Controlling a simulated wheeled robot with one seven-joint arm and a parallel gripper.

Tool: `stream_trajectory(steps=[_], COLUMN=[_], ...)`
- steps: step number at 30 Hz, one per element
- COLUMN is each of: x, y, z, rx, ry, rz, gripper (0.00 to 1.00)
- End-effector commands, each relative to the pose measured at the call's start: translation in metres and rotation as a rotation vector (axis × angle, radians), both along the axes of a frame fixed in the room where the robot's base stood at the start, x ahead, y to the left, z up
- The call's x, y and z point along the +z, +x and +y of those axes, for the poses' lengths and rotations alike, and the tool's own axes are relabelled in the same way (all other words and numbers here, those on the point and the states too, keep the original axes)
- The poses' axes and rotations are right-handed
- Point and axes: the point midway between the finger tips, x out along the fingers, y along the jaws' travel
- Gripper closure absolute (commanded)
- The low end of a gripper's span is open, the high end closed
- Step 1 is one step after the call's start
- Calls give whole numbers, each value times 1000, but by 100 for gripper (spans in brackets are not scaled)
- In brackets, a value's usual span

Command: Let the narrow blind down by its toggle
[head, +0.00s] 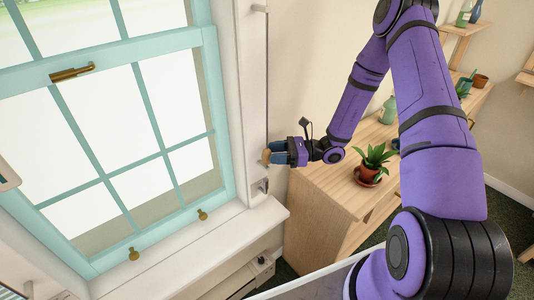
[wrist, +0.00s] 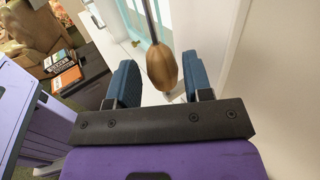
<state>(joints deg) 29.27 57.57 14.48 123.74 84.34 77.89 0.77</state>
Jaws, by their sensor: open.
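The toggle (wrist: 162,66) is a brown, wooden-looking acorn shape on the end of a thin cord. In the wrist view it hangs between the two blue fingers of my gripper (wrist: 160,80), with a visible gap on each side. In the head view my gripper (head: 276,152) is beside the window post, its fingers around the small brown toggle (head: 266,156). The cord (head: 267,80) runs up from there along the white post. My gripper is open and not closed on the toggle. I cannot make out the narrow blind itself in either view.
A teal-framed window (head: 120,120) with brass fittings fills the left, above a white sill (head: 190,250). A wooden cabinet (head: 325,205) carrying a potted plant (head: 374,160) stands close under my forearm. A small metal fitting (head: 261,186) sits on the post below the toggle.

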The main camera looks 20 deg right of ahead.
Motion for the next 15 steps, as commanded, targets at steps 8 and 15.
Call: stream_trajectory(steps=[8, 15], x=[0, 0], y=[7, 8], z=[25, 28], rx=[0, 0], ry=[-1, -1], rz=[0, 0], gripper=[54, 54])
